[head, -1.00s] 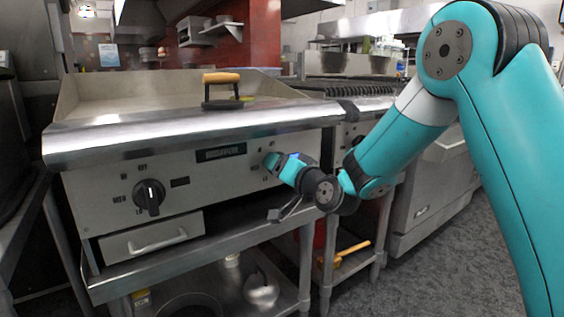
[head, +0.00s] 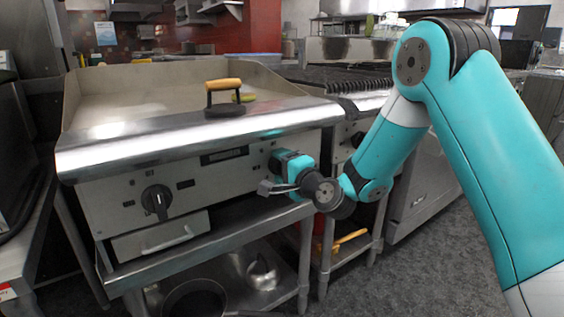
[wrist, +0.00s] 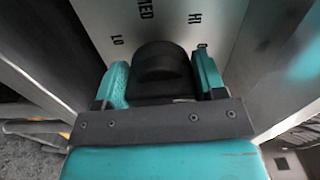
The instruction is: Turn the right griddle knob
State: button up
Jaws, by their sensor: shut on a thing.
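The griddle (head: 190,150) stands at the left with a steel front panel. Its right knob (wrist: 160,62) is black and shows in the wrist view, with LO, MED and HI printed around it. My gripper (wrist: 162,85) has a teal finger on each side of this knob and is shut on it. The left knob (head: 156,200) is black, on the left part of the panel, away from my gripper.
A drawer with a handle (head: 160,238) is below the left knob. A range (head: 345,80) adjoins on the right. A lower shelf (head: 240,285) holds pans. Grey floor is open at right.

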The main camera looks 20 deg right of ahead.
jog(key=shift+d+m, duration=0.1)
jog(key=shift+m, duration=0.4)
jog(key=o, duration=0.9)
jog(key=shift+b+v, duration=8.5)
jog(key=shift+v, duration=0.25)
